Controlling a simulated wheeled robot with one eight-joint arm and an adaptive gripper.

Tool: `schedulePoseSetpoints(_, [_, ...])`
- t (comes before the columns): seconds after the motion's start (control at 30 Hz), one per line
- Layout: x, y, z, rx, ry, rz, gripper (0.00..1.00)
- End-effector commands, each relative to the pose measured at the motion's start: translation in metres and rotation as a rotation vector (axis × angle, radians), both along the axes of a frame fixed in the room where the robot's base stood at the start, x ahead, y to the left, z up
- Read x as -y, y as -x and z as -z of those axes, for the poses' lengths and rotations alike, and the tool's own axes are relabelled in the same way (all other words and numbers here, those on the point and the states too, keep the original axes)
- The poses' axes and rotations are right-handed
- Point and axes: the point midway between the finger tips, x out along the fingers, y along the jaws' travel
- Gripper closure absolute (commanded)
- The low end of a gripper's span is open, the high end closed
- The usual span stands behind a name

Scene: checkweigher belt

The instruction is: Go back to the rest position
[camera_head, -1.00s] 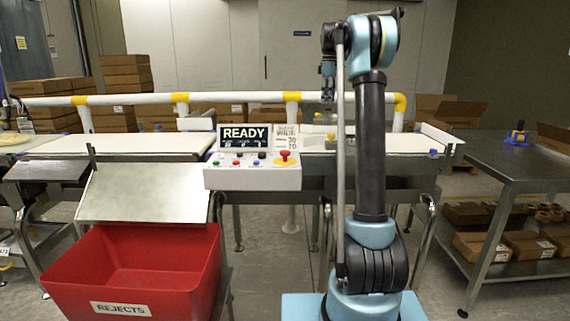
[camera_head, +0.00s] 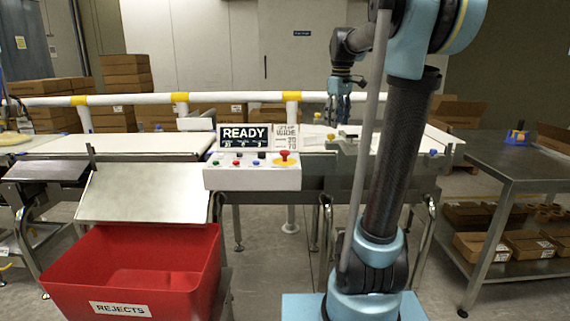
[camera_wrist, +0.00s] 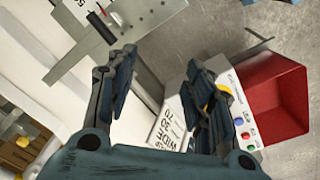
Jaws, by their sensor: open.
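My gripper (camera_head: 340,110) hangs over the right part of the conveyor in the head view, below my bent arm. In the wrist view my gripper (camera_wrist: 163,98) shows its two blue-grey fingers spread apart with nothing between them. Past the fingers lie the white belt, the control box (camera_wrist: 222,100) and a white printed card (camera_wrist: 170,125). In the head view the control box (camera_head: 252,175) has a screen reading READY, coloured buttons and a red knob.
A red rejects bin (camera_head: 135,270) stands at front left under a sloping metal chute (camera_head: 143,192). A white guard rail (camera_head: 235,97) with yellow joints runs behind the belt (camera_head: 100,145). A metal table (camera_head: 520,160) stands at right, with boxes on its shelf.

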Motion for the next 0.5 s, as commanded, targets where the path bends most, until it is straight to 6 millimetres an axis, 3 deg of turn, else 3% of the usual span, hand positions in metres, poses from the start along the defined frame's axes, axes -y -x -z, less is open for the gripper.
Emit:
schedulePoseSetpoints(0.1, [0.000,0.038,0.019,0.011,-0.006,0.071,0.52])
schedulePoseSetpoints(0.5, [0.000,0.152,0.099,0.047,-0.036,0.317,0.52])
